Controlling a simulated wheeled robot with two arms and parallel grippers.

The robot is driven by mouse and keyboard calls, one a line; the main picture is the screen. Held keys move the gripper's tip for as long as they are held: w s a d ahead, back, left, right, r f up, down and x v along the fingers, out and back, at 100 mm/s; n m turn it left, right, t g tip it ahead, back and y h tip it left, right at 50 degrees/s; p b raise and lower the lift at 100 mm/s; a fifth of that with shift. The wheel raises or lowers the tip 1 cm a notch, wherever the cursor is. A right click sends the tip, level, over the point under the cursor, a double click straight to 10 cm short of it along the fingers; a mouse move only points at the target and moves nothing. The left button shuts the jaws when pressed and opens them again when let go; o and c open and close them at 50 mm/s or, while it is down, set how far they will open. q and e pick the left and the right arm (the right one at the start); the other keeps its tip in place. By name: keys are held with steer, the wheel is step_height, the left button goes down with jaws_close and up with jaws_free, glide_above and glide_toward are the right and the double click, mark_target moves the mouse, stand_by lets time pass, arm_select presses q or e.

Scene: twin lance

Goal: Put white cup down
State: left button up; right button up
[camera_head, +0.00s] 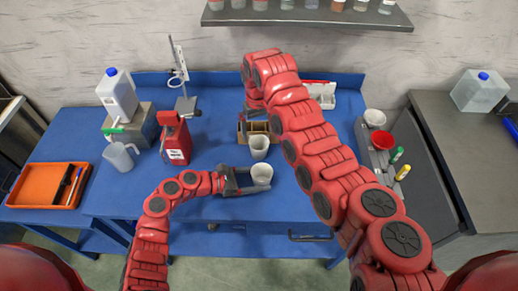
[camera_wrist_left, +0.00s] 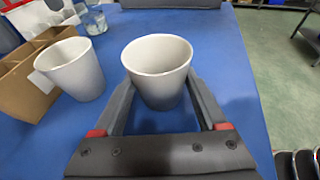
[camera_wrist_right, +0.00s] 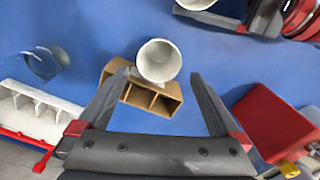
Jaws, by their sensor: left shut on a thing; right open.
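My left gripper (camera_head: 250,183) is shut on a white cup (camera_head: 261,173) near the front of the blue table. In the left wrist view the held cup (camera_wrist_left: 158,70) is upright between the fingers (camera_wrist_left: 160,105); I cannot tell whether its base touches the table. A second white cup (camera_head: 259,147) stands just behind it, beside a cardboard divider box (camera_head: 243,134). The right wrist view shows this second cup (camera_wrist_right: 158,62) at the box's edge (camera_wrist_right: 112,68). My right gripper (camera_wrist_right: 155,100) is open and empty above the box, its fingers spread on either side.
A red canister (camera_head: 177,140), a clear jug (camera_head: 120,156) and an orange tray (camera_head: 45,186) are on the left. A white compartment tray (camera_head: 322,95) lies at the back right. The blue surface right of the held cup is clear.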

mark_target(259, 148)
step_height(259, 148, down, 9)
steer(key=shift+d+f, duration=0.1)
steer(key=c, duration=1.3)
step_height(259, 148, up, 10)
